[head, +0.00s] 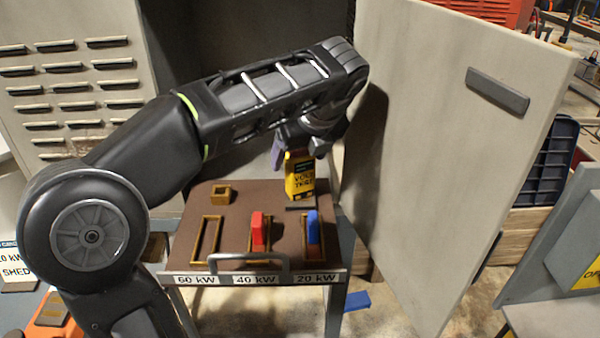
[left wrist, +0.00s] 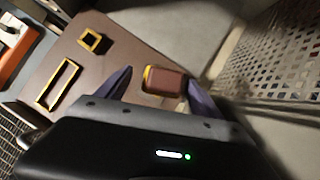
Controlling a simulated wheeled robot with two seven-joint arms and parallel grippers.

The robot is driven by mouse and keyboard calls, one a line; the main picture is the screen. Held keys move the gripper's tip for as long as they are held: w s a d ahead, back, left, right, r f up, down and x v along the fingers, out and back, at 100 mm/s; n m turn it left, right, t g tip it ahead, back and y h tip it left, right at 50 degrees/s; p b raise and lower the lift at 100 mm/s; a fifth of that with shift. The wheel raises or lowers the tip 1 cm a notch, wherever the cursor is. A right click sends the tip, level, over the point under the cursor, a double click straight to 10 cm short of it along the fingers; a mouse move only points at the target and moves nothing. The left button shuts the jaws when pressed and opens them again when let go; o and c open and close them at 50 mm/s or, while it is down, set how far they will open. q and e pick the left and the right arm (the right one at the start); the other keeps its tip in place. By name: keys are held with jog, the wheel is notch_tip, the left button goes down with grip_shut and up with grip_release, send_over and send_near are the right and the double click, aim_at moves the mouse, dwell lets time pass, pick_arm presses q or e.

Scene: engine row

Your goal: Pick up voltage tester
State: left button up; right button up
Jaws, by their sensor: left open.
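The voltage tester (head: 300,177) is a yellow block with dark lettering, standing upright at the back right of a brown-topped stand (head: 228,238). In the left wrist view its reddish-brown top with a yellow edge (left wrist: 165,81) shows between the fingers. My left gripper (head: 296,158) comes down from above, its purple fingers around the top of the tester. In the left wrist view the open fingers (left wrist: 160,90) lie one on each side of it, with a gap visible at the left finger. My right gripper is in neither view.
The stand holds a red block (head: 258,229) and a blue block (head: 313,228) in frames, an empty frame (head: 207,239) and a small square holder (head: 221,194). A grey handle (head: 248,262) crosses the front. A large pale door panel (head: 450,150) stands close on the right.

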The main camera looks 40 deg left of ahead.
pick_arm(q)
jog(key=x, duration=0.4)
jog(key=shift+w+f, duration=0.2)
dwell(0.3)
grip_shut()
dwell(0.7)
jog(key=shift+r, duration=0.1)
jog(key=shift+r, duration=0.5)
notch_tip(320, 180, up, 4)
jog(key=shift+r+p, duration=0.2)
jog(key=shift+p, duration=0.2)
notch_tip(320, 180, up, 4)
jog(key=p, duration=0.3)
jog(key=shift+f, duration=0.2)
jog(key=shift+r+p, duration=0.5)
jog(key=shift+p, duration=0.15)
